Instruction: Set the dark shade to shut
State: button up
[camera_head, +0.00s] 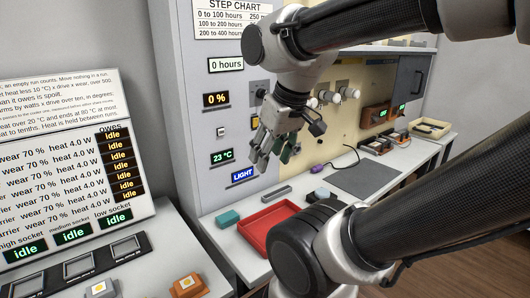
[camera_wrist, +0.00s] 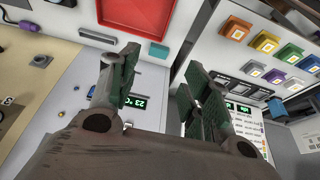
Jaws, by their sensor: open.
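My gripper (camera_head: 272,147) is in front of the light grey cabinet (camera_head: 178,90), fingers pointing down, beside its displays. In the wrist view its two green-padded fingers (camera_wrist: 162,85) stand apart with nothing between them. A dark grey panel with a handle (camera_head: 408,80) is on the bench unit at the back right. It may be the dark shade, but I cannot tell for sure; its front looks flat and closed. My gripper is well away from it. A blue LIGHT display (camera_head: 243,175) is lit below a 23 °C display (camera_head: 222,156).
A red tray (camera_head: 244,239), a teal block (camera_head: 228,217) and a dark mat (camera_head: 362,178) lie on the bench. White knobs (camera_head: 350,93) stick out of the beige panel. A sloped board with idle displays (camera_head: 70,160) stands at left. My arm crosses the upper right.

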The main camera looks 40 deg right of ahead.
aim_at(412, 73)
jog(key=l+z, duration=0.1)
jog(key=z, duration=0.3)
jog(key=l+z, duration=0.15)
jog(key=z, duration=0.3)
jog(key=l+z, duration=0.15)
jog(key=z, duration=0.25)
jog(key=j+z, duration=0.2)
jog(key=z, duration=0.25)
jog(key=k+j+z, duration=0.1)
jog(key=z, duration=0.3)
